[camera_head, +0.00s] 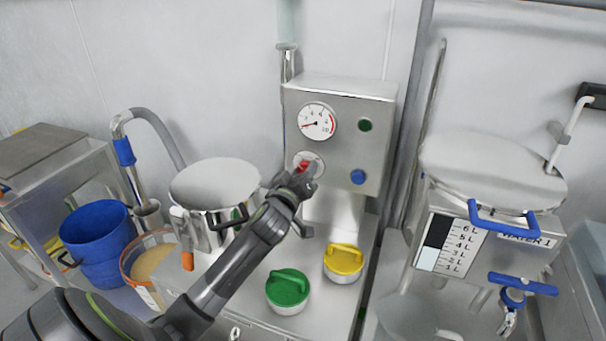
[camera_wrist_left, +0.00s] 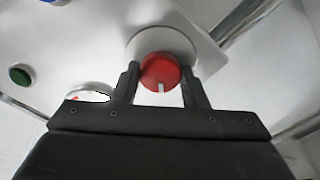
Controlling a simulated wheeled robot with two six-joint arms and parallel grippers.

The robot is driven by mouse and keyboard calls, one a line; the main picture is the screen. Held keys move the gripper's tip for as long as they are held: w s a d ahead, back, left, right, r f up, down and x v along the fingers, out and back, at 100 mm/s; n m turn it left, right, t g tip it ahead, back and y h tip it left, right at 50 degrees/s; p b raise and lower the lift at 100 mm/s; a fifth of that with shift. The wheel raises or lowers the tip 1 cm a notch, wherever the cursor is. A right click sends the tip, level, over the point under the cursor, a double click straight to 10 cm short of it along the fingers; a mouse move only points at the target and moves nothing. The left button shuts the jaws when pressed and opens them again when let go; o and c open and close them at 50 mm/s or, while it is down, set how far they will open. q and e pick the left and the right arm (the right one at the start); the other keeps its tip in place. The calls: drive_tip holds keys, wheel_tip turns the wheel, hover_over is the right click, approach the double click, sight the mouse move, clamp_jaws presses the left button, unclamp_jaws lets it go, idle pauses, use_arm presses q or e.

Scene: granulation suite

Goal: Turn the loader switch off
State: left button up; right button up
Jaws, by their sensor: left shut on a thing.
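The loader switch is a red rotary knob (camera_head: 302,166) on a round pale plate, low on the left of the steel control box (camera_head: 345,92). My left gripper (camera_head: 309,174) reaches up to it from the lower left and partly covers it. In the left wrist view the red knob (camera_wrist_left: 161,72) sits between the two dark fingers (camera_wrist_left: 162,84) of that gripper, which is shut on it. A white mark shows on the knob's edge, at the bottom in that view. My right gripper is not in view.
The box also bears a gauge (camera_head: 317,121), a green button (camera_head: 365,125) and a blue button (camera_head: 358,177). Below stand green (camera_head: 287,288) and yellow (camera_head: 343,260) handled lids. A lidded steel pot (camera_head: 214,190) is left of my arm. A water tank (camera_head: 492,180) is at right.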

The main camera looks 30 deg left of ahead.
sight(308, 132)
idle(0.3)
use_arm(q)
drive_tip(key=o, duration=1)
drive_tip(key=shift+c, duration=0.2)
wheel_tip(308, 132, up, 10)
drive_tip(key=shift+f, duration=0.1)
